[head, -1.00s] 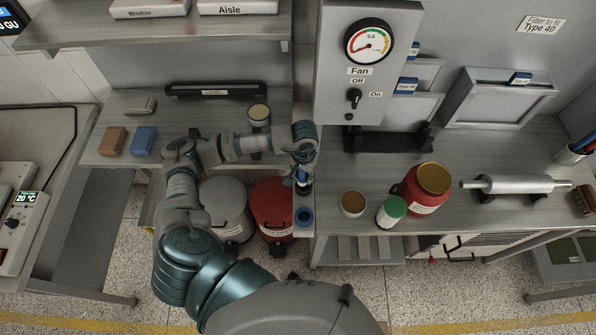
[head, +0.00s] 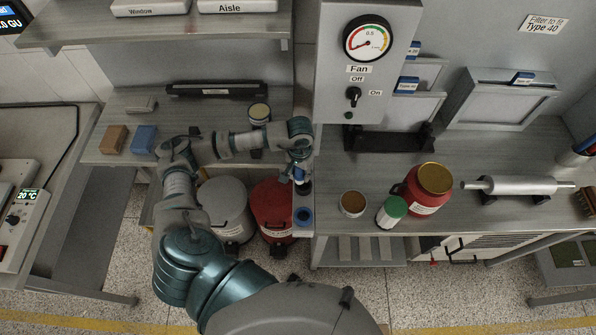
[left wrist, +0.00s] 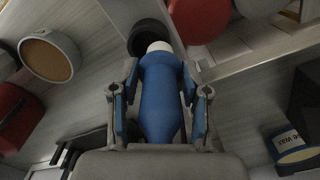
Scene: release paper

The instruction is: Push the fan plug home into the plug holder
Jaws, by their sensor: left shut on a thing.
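My left gripper (left wrist: 160,98) is shut on a blue plug (left wrist: 158,95) with a pale tip. The tip points at a dark round holder (left wrist: 147,33) and overlaps its rim in the left wrist view. I cannot tell whether the tip is inside or just in front of it. In the head view the left gripper (head: 299,174) is over the narrow grey strip between the benches, with the blue plug mostly hidden under it. My right gripper is not in view.
A grey lidded bin (head: 226,203) and a red bin (head: 272,207) stand left of the strip. A brown-topped jar (head: 352,204), a green-lidded jar (head: 391,211) and a red canister (head: 428,187) stand to the right. The fan panel (head: 366,70) rises behind.

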